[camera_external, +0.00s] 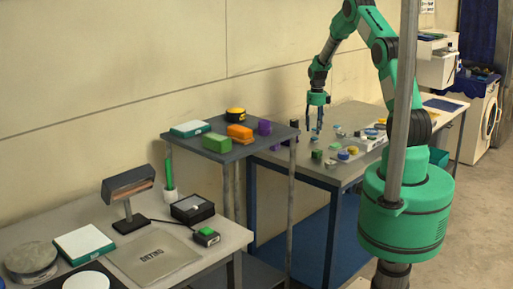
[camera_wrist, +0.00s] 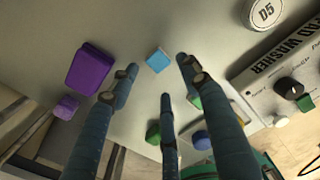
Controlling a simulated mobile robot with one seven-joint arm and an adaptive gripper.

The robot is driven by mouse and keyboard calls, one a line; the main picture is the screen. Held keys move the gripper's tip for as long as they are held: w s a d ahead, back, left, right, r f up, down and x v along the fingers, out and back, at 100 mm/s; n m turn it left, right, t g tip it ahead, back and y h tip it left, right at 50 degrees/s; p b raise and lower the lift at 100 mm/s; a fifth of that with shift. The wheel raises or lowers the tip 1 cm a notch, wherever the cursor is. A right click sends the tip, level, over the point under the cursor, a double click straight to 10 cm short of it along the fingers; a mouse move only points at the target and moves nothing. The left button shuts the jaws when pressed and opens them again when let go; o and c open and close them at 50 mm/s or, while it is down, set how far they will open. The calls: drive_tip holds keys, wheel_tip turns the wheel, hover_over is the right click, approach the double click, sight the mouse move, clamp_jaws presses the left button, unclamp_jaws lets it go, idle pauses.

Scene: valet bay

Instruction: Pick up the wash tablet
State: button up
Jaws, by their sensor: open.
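A small light blue block (camera_wrist: 158,60), which looks like the wash tablet, lies on the grey table top in the wrist view. My gripper (camera_wrist: 158,77) has three dark blue fingers, spread open and empty. The block shows between the two upper fingertips, apart from them as far as I can tell. In the external view my gripper (camera_external: 314,127) points down above the far table (camera_external: 349,108). I cannot single out the light blue block among the small things there.
In the wrist view a purple block (camera_wrist: 90,68) and a small purple cube (camera_wrist: 66,107) lie left. A green block (camera_wrist: 154,133) and a blue round piece (camera_wrist: 201,140) lie below. A washer control panel (camera_wrist: 265,82) and a white D5 disc (camera_wrist: 266,12) are right.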

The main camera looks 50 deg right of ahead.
sight(315, 138)
drive_tip(key=shift+w+d+f, duration=0.1)
drive_tip(key=shift+f, duration=2.35)
drive_tip(key=shift+c, duration=0.5)
drive_tip(key=c, duration=0.8)
